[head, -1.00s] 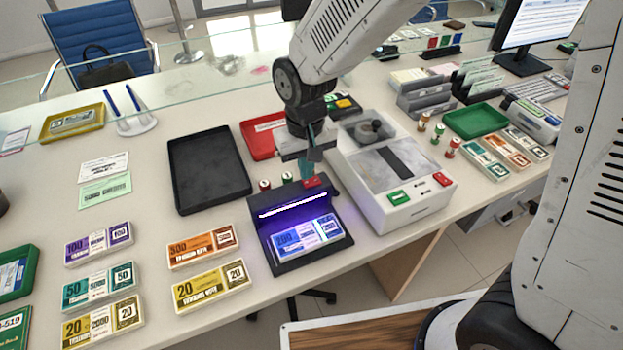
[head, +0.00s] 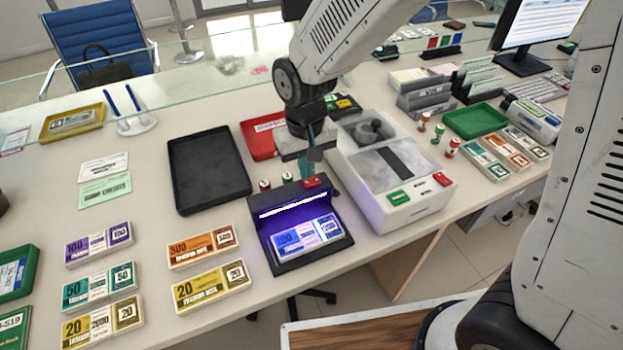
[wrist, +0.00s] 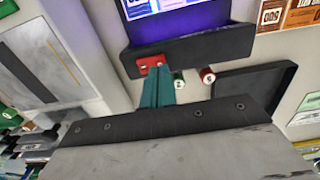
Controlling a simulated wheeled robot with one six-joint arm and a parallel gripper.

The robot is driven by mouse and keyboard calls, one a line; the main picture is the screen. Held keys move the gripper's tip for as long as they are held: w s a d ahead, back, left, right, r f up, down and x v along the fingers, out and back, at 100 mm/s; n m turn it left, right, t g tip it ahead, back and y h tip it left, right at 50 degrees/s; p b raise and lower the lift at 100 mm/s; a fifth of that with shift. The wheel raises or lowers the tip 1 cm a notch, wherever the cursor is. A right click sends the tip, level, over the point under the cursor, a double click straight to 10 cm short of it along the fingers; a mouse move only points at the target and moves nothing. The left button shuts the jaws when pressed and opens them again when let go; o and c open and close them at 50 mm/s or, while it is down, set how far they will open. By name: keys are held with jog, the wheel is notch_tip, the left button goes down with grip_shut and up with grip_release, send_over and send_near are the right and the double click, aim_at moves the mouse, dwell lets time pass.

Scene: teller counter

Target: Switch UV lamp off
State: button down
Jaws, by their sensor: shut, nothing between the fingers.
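The UV lamp (head: 262,226) is a black hooded unit with a lit violet tube under its hood. A blue banknote bundle (head: 306,237) lies in its glow. A red switch (head: 313,182) sits on top of the hood at its right end; it also shows in the wrist view (wrist: 150,64). My gripper (head: 308,172) is above and just behind the switch, pointing down. Its teal fingers are shut and empty. In the wrist view the fingertips (wrist: 158,78) are at the red switch; I cannot tell whether they touch it.
A grey counting machine (head: 380,211) with green and red buttons stands close on the right. A black tray (head: 246,180) lies at the left, with a red tray (head: 257,147) behind. Several banknote bundles, including a yellow one (head: 212,286), lie left of the lamp.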

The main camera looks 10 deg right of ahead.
aim_at(306, 182)
jog(key=shift+f, duration=0.9)
dwell(0.6)
jog(key=shift+r, duration=3.55)
jog(key=s+d+r+m, duration=0.1)
jog(key=s+d+r, duration=0.3)
jog(key=s+d, duration=0.2)
jog(key=s+d+r+m+t, duration=0.1)
jog(key=s+d+r, duration=0.3)
jog(key=s+d, duration=0.3)
jog(key=s+d+r+m, duration=0.1)
jog(key=s+d+r, duration=0.3)
jog(key=s+d, duration=0.2)
jog(key=shift+s+d, duration=0.25)
jog(key=shift+d, duration=0.65)
jog(key=shift+a+r, duration=0.1)
